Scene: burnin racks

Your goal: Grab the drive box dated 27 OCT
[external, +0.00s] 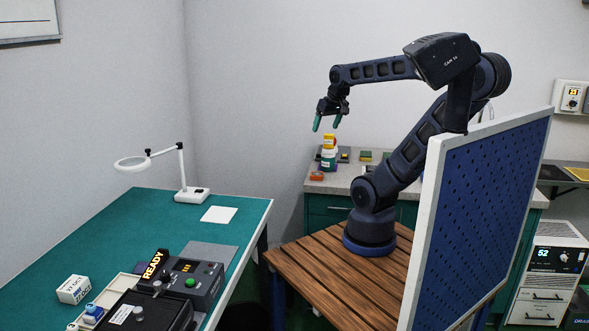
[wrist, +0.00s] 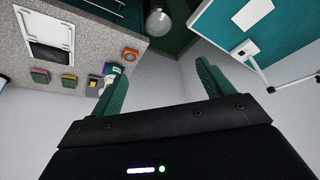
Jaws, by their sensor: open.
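A small white box (external: 74,289) with dark lettering that seems to read 27 OCT sits on the green table (external: 150,212) at the lower left of the external view. My gripper (external: 327,124) is high up, well to the right of that box and above the level of the tables. Its green fingers are apart with nothing between them. In the wrist view my gripper (wrist: 162,85) is also open and empty, pointing down past the grey counter towards the floor. The white box does not show in the wrist view.
A black device with a READY sign (external: 155,265) stands right of the box, with a smaller blue-and-white item (external: 92,312) close by. A magnifier lamp (external: 192,193) stands at the table's back. A blue pegboard (external: 490,205) fills the right. Cans (external: 328,158) stand on the counter.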

